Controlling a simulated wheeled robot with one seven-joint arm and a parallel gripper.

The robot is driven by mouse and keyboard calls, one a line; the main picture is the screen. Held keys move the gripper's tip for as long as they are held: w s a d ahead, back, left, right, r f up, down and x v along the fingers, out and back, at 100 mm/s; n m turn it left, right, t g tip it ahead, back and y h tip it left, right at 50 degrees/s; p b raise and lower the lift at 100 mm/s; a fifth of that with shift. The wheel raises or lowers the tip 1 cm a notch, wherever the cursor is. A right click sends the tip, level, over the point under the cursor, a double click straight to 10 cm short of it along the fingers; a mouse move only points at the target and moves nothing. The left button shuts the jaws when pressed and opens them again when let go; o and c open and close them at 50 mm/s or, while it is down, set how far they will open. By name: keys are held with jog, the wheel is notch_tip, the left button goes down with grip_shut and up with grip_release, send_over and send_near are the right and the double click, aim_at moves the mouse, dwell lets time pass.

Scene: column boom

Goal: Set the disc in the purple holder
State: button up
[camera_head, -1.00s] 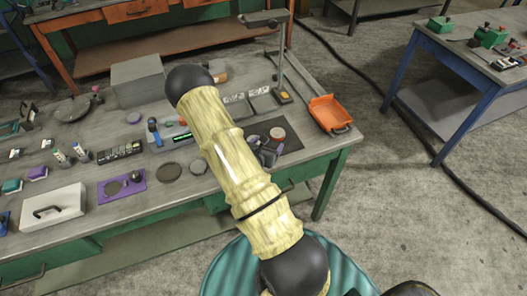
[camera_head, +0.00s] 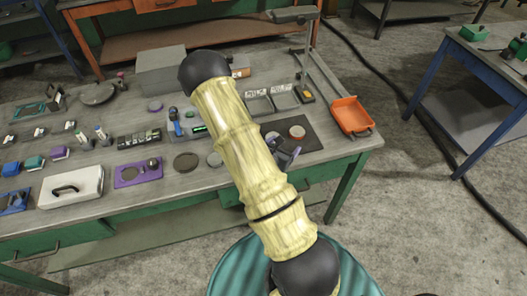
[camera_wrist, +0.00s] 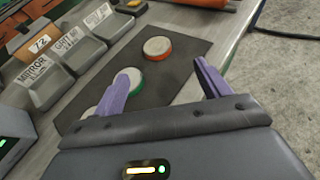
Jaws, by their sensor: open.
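The purple holder (camera_head: 138,172) is a flat plate on the bench at left in the head view, with a round grey recess or disc and a dark knob on it. A pale disc with an orange rim (camera_wrist: 157,48) lies on a dark mat (camera_wrist: 180,75); it also shows in the head view (camera_head: 297,131). A pale disc with a green rim (camera_wrist: 131,78) lies beside it, partly behind my left finger. A third pale disc (camera_wrist: 88,112) is mostly hidden. My gripper (camera_wrist: 163,76) is open and empty over the mat, its purple fingers apart, with the orange-rimmed disc beyond their tips.
Labelled grey bins (camera_wrist: 82,45) stand beside the mat. An orange tray (camera_head: 352,116) sits at the bench's right end. A white case (camera_head: 70,187), a dark round plate (camera_head: 186,161) and a grey one (camera_head: 214,159) lie near the front edge.

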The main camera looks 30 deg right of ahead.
jog(key=s+a+r+m+g+y, duration=0.1)
jog(key=s+a+r+m+g, duration=0.1)
jog(key=s+r+m+g, duration=0.35)
jog(key=s+a+r+m+g+y, duration=0.2)
jog(key=s+a+r+m+g, duration=0.15)
jog(key=s+m, duration=0.4)
jog(key=w+a+r+m+t+y, duration=0.2)
jog(key=a+r+m+y, duration=0.1)
jog(key=a, duration=0.5)
jog(key=w+a+r+m+t+y, duration=0.2)
jog(key=a+r+m+t+y, duration=0.1)
jog(key=a+m, duration=0.4)
jog(key=a+r+y, duration=0.1)
jog(key=y, duration=0.1)
jog(key=shift+m+y, duration=0.4)
jog(key=shift+s+r, duration=0.1)
